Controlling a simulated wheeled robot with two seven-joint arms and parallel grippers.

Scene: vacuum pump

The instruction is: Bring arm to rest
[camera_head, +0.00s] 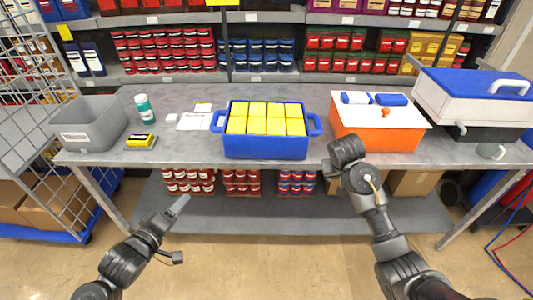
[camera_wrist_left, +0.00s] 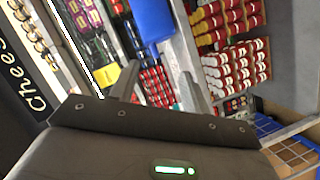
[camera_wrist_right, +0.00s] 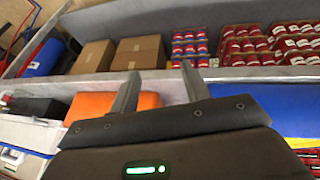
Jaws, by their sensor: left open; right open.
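My left gripper (camera_head: 180,206) is in front of the table, below its front edge, with nothing in it. Its two fingers stand apart in the left wrist view (camera_wrist_left: 160,88). My right arm (camera_head: 365,185) reaches up to the table's front edge, between the blue crate (camera_head: 265,146) and the orange box (camera_head: 378,133). In the head view its fingers are hidden behind the wrist. In the right wrist view my right gripper (camera_wrist_right: 157,88) has its fingers apart and empty.
The grey table (camera_head: 190,150) also bears a grey bin (camera_head: 88,133), a green-and-white bottle (camera_head: 144,108), a yellow device (camera_head: 140,140) and a white-and-blue case (camera_head: 470,100). A wire cage cart (camera_head: 35,120) stands at the left. The floor in front of the table looks clear.

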